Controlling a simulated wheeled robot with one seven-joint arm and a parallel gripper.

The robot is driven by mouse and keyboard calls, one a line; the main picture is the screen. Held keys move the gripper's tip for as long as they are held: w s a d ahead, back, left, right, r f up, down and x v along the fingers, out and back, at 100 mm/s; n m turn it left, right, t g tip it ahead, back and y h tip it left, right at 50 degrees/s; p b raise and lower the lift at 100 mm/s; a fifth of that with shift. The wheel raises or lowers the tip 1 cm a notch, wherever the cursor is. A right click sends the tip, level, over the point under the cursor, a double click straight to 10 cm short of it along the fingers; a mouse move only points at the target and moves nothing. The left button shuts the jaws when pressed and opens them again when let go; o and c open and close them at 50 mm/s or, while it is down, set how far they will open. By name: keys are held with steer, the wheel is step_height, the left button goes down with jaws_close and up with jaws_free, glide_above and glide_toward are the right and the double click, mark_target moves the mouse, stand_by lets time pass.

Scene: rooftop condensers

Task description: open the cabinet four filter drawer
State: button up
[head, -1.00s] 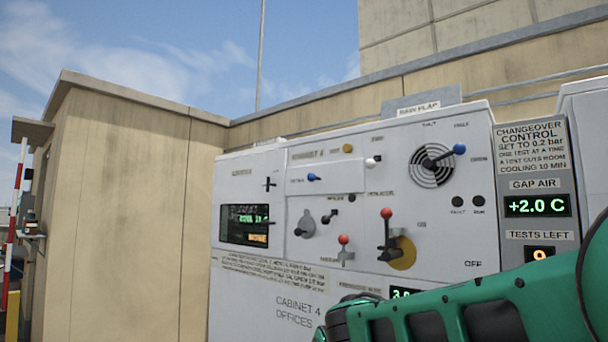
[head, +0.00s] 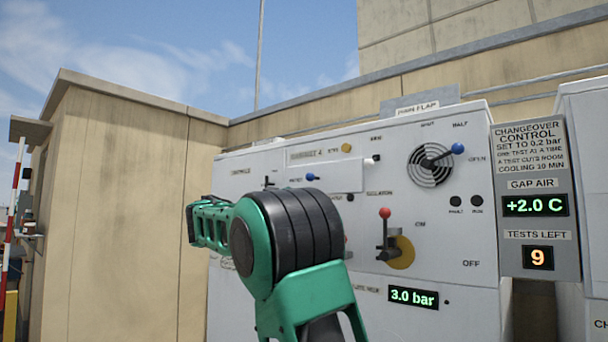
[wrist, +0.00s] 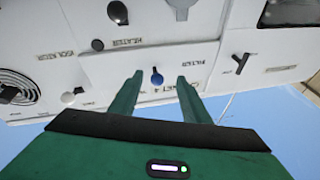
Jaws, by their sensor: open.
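Cabinet four (head: 450,235) is a white control cabinet with knobs, levers and displays. A blue knob (head: 312,177) sits at the lower left of a white panel (head: 340,178) that looks like the filter drawer front. In the wrist view, which is upside down, a blue knob (wrist: 157,79) shows between the fingertips, with a small filter label close by. My gripper (wrist: 160,80) is open and faces the cabinet, fingers either side of the knob in the picture. I cannot tell whether they touch it. In the head view my arm hides part of the cabinet's left half.
A red-knobbed lever (head: 386,230) on a yellow disc and a blue-tipped handle (head: 457,149) over a round vent are on the right. A grey changeover panel (head: 538,265) reads 9 tests left. A tan wall (head: 125,200) stands left; a dark lever (wrist: 240,63) shows in the wrist view.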

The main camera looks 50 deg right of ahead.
mark_target(309, 177)
steer(key=shift+m+g+h, duration=0.5)
steer(key=d+r, duration=0.2)
steer(key=d, duration=0.1)
steer(key=d+r, duration=0.2)
steer(key=w+d+r, duration=0.1)
steer(key=d+r, duration=0.1)
steer(key=d, duration=0.1)
steer(key=shift+d+r, duration=0.3)
steer(key=shift+d, duration=0.05)
jaws_close()
